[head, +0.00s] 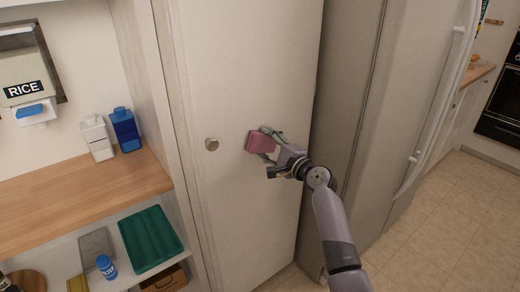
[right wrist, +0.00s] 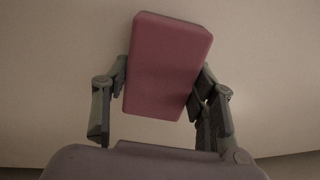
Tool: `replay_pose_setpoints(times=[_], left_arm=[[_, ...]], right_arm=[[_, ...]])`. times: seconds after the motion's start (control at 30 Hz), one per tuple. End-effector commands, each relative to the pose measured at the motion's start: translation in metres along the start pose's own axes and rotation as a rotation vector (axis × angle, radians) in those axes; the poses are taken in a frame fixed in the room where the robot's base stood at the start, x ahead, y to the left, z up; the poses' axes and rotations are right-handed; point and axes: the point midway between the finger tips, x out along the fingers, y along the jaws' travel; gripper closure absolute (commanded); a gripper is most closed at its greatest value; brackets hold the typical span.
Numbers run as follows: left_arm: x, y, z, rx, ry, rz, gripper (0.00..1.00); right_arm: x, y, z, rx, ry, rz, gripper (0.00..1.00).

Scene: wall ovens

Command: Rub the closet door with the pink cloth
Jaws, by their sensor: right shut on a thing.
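My right gripper (head: 265,143) is shut on the pink cloth (head: 259,142), which looks like a small thick block, to the right of the knob. In the right wrist view the pink cloth (right wrist: 166,66) sits tilted between the two fingers, with the pale door surface behind it. The cloth is at or very close to the door; I cannot tell whether it touches. My left gripper is not in view.
A wooden counter (head: 80,200) with white and blue cartons stands at the left. Below it a shelf holds a green tray (head: 150,238) and a blue can (head: 106,267). A fridge (head: 410,90) stands right of the closet. Tiled floor (head: 450,220) is clear at right.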

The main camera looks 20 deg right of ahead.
Motion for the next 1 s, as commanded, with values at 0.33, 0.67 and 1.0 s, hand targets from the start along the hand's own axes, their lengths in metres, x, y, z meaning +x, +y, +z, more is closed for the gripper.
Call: replay_pose_setpoints(times=[0.33,0.67,1.0], left_arm=[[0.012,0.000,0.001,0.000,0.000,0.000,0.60],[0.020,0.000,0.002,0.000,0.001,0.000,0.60],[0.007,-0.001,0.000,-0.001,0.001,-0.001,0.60]], right_arm=[[0.001,-0.004,-0.017,-0.002,0.001,-0.001,0.70],[0.002,-0.014,-0.035,-0.001,0.001,-0.001,0.70],[0.002,-0.011,-0.020,0.001,-0.002,0.000,0.70]])
